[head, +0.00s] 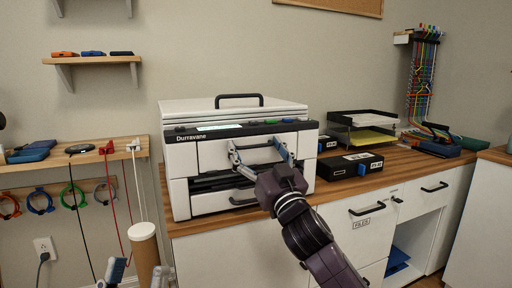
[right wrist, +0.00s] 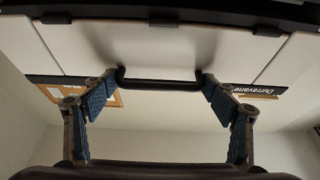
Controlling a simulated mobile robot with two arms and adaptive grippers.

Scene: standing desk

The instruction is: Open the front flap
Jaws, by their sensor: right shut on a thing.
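The white printer (head: 180,190) marked Durravane stands on the wooden desk top. Its front flap (head: 213,156) is a white panel below the control strip and looks flush with the front. The flap also shows in the right wrist view (right wrist: 160,45), with its black bar handle (right wrist: 160,84). My right gripper (head: 262,153) reaches up to the flap from the front. In the right wrist view its blue-padded fingers (right wrist: 160,95) are shut on the handle, one at each end. My left gripper (head: 138,277) is low at the left, its fingers apart, partly cut off by the frame edge.
A lower tray with a handle (head: 240,201) sits beneath the flap. Black boxes (head: 350,165) and a paper tray (head: 362,129) stand right of the printer. Cables hang from the left shelf (head: 80,155), near a brown cylinder (head: 145,250). Drawers (head: 345,215) are below the desk top.

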